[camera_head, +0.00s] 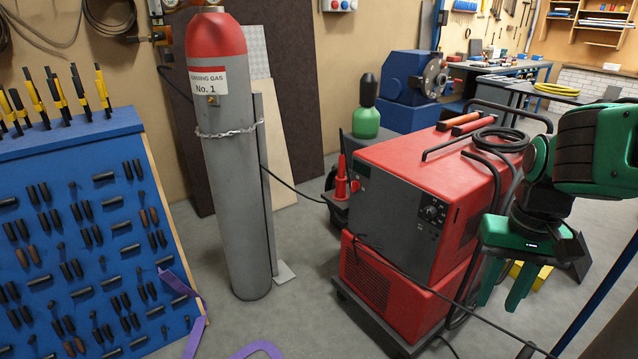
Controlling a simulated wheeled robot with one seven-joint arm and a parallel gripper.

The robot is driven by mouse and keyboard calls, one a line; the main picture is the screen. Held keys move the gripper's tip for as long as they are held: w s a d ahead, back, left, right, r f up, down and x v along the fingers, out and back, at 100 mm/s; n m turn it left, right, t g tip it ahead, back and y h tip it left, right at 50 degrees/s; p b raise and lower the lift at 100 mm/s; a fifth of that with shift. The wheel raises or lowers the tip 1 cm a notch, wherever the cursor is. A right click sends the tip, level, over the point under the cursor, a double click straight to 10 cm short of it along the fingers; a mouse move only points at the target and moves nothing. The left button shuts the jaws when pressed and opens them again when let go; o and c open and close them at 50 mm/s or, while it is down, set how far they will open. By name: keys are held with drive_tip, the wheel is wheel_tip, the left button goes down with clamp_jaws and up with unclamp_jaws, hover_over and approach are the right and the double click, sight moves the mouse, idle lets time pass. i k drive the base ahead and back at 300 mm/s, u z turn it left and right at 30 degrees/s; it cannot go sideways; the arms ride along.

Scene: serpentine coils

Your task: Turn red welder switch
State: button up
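The red welder (405,165) stands on a low wheeled cart in the middle right. Its front has a dark control panel (425,224) with a round knob (431,211) and smaller controls. I cannot tell for certain which of these is the switch, and its position is too small to read. My gripper (500,304) is green and points downward to the right of the welder. Its two fingers are apart with nothing visible between them. It appears clear of the panel; whether it touches the cart or cables behind it, I cannot tell.
A grey gas cylinder (230,190) with a red top stands left of the welder, chained. A blue tool board (75,240) fills the left. A black cable (440,300) runs from the welder front to the lower right. Grey floor (285,315) is free between cylinder and welder.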

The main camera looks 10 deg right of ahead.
sight(355, 185)
drive_tip(key=u, duration=0.2)
drive_tip(key=i, duration=1.2)
drive_tip(key=z, duration=0.15)
